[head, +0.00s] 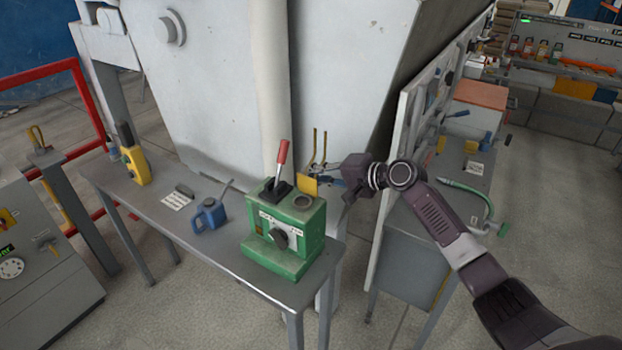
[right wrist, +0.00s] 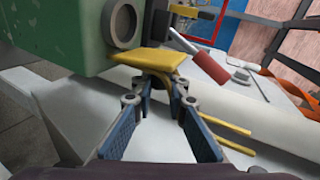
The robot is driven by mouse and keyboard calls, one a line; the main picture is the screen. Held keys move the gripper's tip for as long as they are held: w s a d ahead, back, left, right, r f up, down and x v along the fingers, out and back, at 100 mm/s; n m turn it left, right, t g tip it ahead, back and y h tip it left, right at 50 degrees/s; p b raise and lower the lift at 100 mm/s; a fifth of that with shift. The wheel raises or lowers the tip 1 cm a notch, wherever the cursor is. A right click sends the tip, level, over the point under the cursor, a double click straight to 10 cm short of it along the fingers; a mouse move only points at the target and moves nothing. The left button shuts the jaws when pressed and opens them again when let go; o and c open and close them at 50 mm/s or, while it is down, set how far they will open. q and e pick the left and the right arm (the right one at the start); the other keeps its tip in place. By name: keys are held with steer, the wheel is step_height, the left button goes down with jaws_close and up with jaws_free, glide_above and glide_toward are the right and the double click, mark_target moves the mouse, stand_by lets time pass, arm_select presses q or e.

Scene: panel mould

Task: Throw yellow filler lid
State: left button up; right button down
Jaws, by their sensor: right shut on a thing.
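The yellow filler lid (head: 306,186) stands tilted up at the right side of the round filler opening (head: 303,202) on top of the green machine (head: 285,240). The opening is uncovered. My right gripper (head: 332,181) reaches in from the right and is shut on the lid's edge. In the right wrist view, the yellow lid (right wrist: 150,60) lies at the tips of my blue-padded right gripper (right wrist: 160,86), beside the grey filler ring (right wrist: 122,22). The exact contact is partly hidden. My left gripper is not in view.
A red-handled lever (head: 281,160) rises from the green machine. A blue oil can (head: 208,215) and a yellow tool (head: 135,160) stand on the grey bench (head: 235,268). A large grey hopper (head: 225,90) rises behind. An upright panel (head: 400,165) stands near my right arm.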

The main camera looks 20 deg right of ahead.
steer(key=shift+w+d+f+m+g+y+b, duration=0.25)
steer(key=shift+d+f+m+g+y+b, duration=0.15)
steer(key=shift+m, duration=0.35)
steer(key=shift+w+d+f+m+g+y+b, duration=0.3)
steer(key=shift+m+y+b, duration=0.15)
steer(key=shift+m, duration=0.3)
steer(key=c, duration=1.9)
jaws_free()
steer(key=shift+f, duration=0.1)
steer(key=v, duration=1.2)
